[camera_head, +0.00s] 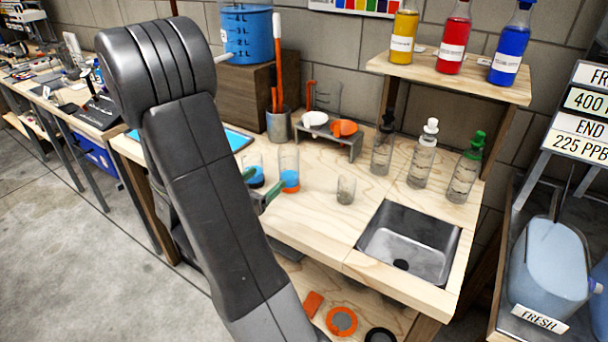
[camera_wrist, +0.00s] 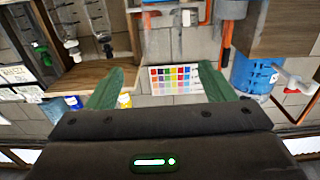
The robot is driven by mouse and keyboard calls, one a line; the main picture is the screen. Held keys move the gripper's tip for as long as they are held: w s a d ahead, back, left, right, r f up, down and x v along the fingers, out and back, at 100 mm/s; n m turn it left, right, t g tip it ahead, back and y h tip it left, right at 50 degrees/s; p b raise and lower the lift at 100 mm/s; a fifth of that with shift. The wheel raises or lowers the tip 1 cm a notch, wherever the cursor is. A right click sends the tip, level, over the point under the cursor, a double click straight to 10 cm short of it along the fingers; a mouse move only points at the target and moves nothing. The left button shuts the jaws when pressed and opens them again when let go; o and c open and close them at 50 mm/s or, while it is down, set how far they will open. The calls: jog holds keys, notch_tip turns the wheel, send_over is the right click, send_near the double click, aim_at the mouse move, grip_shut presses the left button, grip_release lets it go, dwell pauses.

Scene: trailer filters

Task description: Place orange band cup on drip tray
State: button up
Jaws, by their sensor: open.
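The orange band cup (camera_head: 290,167) is a clear tumbler with blue above an orange band at its base, upright on the wooden bench in the head view. My gripper (camera_head: 263,185) is just left and in front of it, partly behind my arm. Its green fingers are apart; they also show spread in the wrist view (camera_wrist: 158,85), with no cup visible between them. A similar cup with blue and a dark base (camera_head: 253,172) stands close to the left finger. I cannot tell for certain which item is the drip tray.
A clear beaker (camera_head: 345,189) stands right of the cups, before a steel sink (camera_head: 427,232). Behind are a small metal rack (camera_head: 346,146) with white and orange pieces, and several bottles (camera_head: 422,158). A flat blue-topped panel (camera_head: 238,139) lies left. Bench between beaker and rack is clear.

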send_near(294, 150)
jog(key=w+d, duration=0.1)
jog(key=w+d+f, duration=0.1)
jog(key=w+d, duration=0.1)
jog(key=shift+w+d+r+p, duration=0.15)
jog(key=shift+w+p, duration=0.2)
jog(key=shift+w, duration=0.15)
jog(key=x, duration=0.4)
jog(key=shift+w+r, duration=0.1)
jog(key=shift+w, duration=0.15)
jog(key=c, duration=1.5)
jog(key=shift+r, duration=0.15)
